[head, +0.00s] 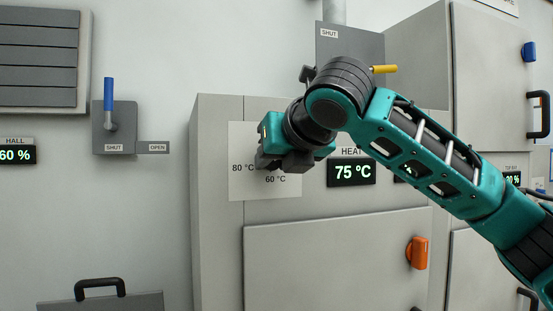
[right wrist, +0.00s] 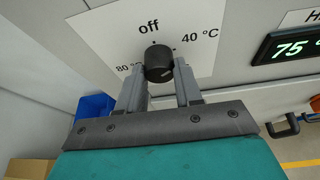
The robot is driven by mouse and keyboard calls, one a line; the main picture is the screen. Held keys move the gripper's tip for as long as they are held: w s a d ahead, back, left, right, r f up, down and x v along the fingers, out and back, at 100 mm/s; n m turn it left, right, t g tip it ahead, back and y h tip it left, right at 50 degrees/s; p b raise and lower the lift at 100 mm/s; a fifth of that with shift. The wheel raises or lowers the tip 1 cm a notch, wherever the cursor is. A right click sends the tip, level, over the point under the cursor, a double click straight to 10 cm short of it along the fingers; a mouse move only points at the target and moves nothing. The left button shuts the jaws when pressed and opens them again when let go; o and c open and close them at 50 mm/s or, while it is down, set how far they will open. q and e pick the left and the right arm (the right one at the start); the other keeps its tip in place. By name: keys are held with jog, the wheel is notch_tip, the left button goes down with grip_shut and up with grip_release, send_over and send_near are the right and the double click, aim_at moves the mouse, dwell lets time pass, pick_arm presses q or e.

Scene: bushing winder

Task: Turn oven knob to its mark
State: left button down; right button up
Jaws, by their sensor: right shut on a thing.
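The black oven knob (right wrist: 158,60) shows in the right wrist view, on a white dial plate (right wrist: 195,15) with "off", 40 °C and 80 °C labels. My right gripper (right wrist: 161,75) is shut on the knob, one grey finger on each side. A small pale line shows on the knob's lower right edge; which label it points to I cannot tell. In the head view my right gripper (head: 285,158) hides the knob and part of the dial plate (head: 240,186); the 80 °C and 60 °C labels stay visible. The green display (head: 352,172) reads 75 °C. My left gripper is out of view.
The oven door (head: 330,262) with an orange latch (head: 418,252) is below the dial. A blue lever (head: 109,95) stands at SHUT on the left wall. A yellow-handled lever (head: 384,69) is behind my right arm. A blue bin (right wrist: 92,106) shows in the wrist view.

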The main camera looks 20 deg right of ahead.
jog(key=n+h, duration=0.1)
jog(key=n, duration=0.1)
jog(key=n+h, duration=0.2)
jog(key=n, duration=0.1)
jog(key=n+t+h, duration=0.1)
jog(key=n+h, duration=0.1)
jog(key=n, duration=0.1)
jog(key=shift+a+f, duration=0.15)
jog(key=shift+a, duration=0.15)
jog(key=shift+h, duration=0.4)
dwell(0.3)
jog(key=o, duration=1)
jog(key=shift+o, duration=0.2)
jog(key=b+v, duration=0.1)
jog(key=v, duration=1.2)
jog(key=shift+d, duration=0.1)
